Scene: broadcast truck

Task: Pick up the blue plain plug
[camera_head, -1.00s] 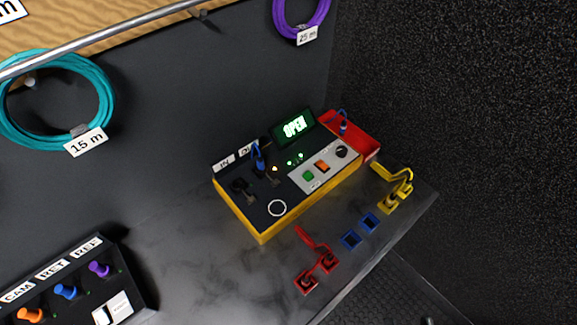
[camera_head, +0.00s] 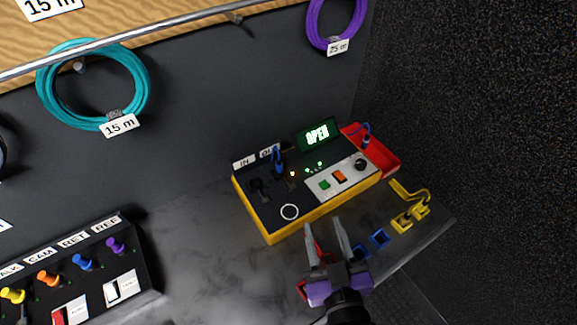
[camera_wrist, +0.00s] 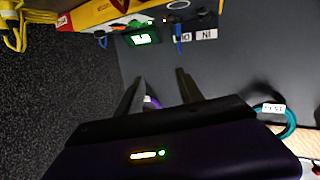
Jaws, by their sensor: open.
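A blue plug (camera_head: 277,161) stands upright at the OUT label of the yellow-and-black tester box (camera_head: 268,228). The same plug shows in the wrist view (camera_wrist: 178,42). A second blue plug (camera_head: 366,141) with a short blue cable is at the red tray (camera_head: 388,160) on the box's right. I cannot tell which one is the plain one. My gripper (camera_head: 322,222) is open and empty, in front of the box in the head view and apart from both plugs. It also shows in the wrist view (camera_wrist: 161,76), its fingers spread.
Two blue square holders (camera_head: 380,237) sit on the bench, one partly behind my gripper. A yellow cable end (camera_head: 410,220) lies right of them. A red cable piece is mostly hidden by my gripper. A panel (camera_head: 130,262) with coloured plugs stands at left. Bare bench (camera_head: 200,220) lies between.

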